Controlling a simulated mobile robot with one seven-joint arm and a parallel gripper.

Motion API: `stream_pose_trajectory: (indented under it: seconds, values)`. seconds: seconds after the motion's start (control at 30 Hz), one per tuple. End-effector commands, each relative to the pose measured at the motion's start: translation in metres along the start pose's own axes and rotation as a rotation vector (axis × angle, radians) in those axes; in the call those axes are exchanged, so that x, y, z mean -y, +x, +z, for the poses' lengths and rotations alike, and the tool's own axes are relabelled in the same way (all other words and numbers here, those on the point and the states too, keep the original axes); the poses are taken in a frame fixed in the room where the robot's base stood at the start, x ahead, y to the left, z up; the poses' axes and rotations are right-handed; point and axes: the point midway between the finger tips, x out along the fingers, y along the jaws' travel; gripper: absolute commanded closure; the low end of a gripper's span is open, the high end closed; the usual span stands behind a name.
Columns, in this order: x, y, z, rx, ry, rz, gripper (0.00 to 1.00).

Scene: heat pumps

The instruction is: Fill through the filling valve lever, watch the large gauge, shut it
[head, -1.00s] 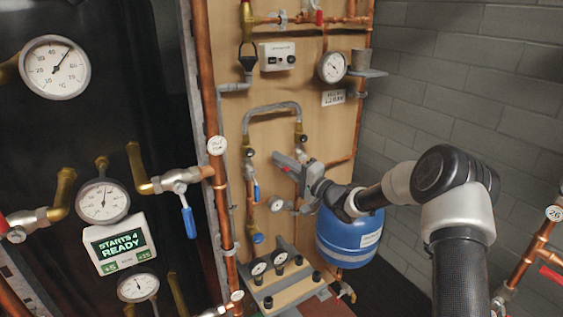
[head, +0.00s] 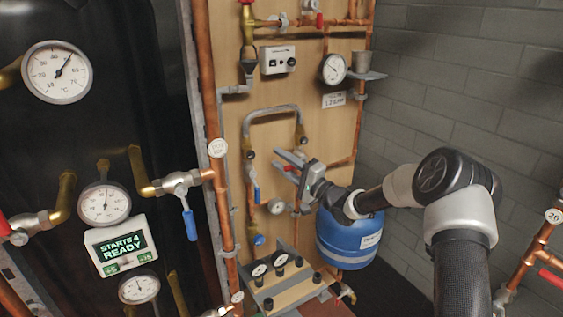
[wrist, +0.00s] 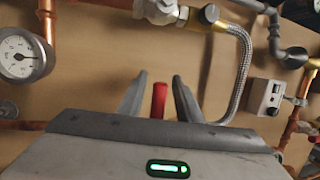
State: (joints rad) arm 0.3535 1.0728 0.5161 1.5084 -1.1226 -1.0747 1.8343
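My gripper (head: 282,160) is in front of the wooden board, near the right leg of the grey braided hose loop (head: 272,108). In the wrist view my gripper (wrist: 158,85) has its fingers apart, with a red lever (wrist: 159,99) showing between them. I cannot tell whether either finger touches it. In the head view the gripper hides this lever. The hose (wrist: 241,65) is to the right of the lever. A gauge (wrist: 20,54) shows at left in the wrist view.
A blue vessel (head: 350,238) hangs just below my wrist. A blue-handled valve (head: 256,190) is left of the gripper. A grey control box (head: 277,59) sits above, and a manifold block (head: 285,280) below.

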Motion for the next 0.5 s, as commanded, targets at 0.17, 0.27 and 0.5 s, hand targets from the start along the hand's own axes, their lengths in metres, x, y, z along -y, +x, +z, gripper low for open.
stream_pose_trajectory:
  seconds: [0.17, 0.27, 0.5]
  values:
    - [0.000, -0.001, 0.000, 0.000, -0.002, 0.001, 0.68]
    - [-0.001, -0.006, 0.000, 0.000, -0.002, 0.003, 0.68]
    - [0.000, -0.049, -0.002, -0.003, -0.001, 0.003, 0.68]
